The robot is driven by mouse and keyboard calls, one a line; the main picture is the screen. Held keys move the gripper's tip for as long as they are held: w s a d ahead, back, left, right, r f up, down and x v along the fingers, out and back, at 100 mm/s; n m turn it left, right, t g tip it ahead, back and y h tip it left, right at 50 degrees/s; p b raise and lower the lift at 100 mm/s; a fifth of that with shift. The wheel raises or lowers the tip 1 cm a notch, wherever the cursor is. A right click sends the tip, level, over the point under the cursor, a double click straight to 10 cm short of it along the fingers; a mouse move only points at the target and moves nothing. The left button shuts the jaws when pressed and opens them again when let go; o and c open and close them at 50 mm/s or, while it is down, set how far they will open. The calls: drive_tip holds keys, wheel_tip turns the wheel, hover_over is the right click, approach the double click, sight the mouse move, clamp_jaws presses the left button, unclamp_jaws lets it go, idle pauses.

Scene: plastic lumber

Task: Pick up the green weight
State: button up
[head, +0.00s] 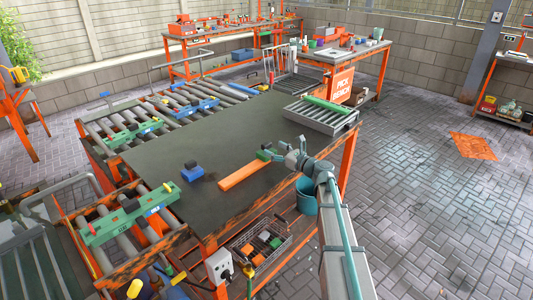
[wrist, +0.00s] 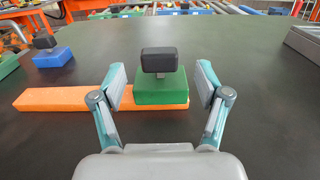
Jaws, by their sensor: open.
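The green weight (wrist: 162,90) is a green block with a black knob on top. In the wrist view it sits upright at the right end of an orange plank (wrist: 60,98), seemingly on top of it. In the head view my gripper (head: 283,155) is low over the dark table, right beside the weight.
A blue weight (wrist: 46,52) with a black knob stands left of the plank; it also shows in the head view (head: 192,172). The dark tabletop (head: 170,145) is otherwise mostly clear. A roller tray (head: 318,118) stands at the right edge, and roller conveyors (head: 180,112) border the left.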

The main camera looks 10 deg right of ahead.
sight(269, 145)
drive_tip(key=p+x, duration=0.1)
drive_tip(key=x, duration=0.4)
drive_tip(key=shift+s, duration=0.1)
drive_tip(key=shift+c, duration=0.2)
clamp_jaws()
drive_tip(key=shift+r, duration=0.15)
